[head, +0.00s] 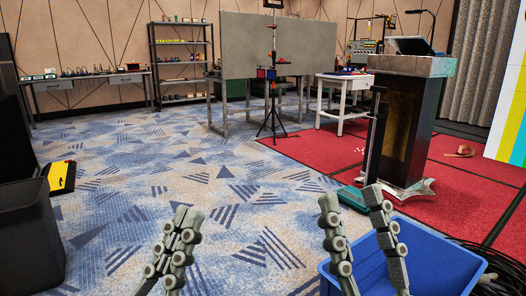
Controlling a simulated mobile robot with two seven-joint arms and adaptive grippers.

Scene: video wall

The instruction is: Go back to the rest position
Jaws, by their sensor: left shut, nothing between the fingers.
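My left gripper (187,215) is at the bottom left of centre in the head view, over the patterned carpet. Its grey fingers lie close together, shut, with nothing between them. My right gripper (350,198) is at the bottom right of centre.
A black lectern (405,130) with a laptop stands on the red carpet (470,185). A dark bin (28,230) and a yellow-and-black case (62,176) are at left. Cables (505,262) lie at lower right. A tripod (272,110) stands farther back. The blue carpet (130,160) is mostly clear.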

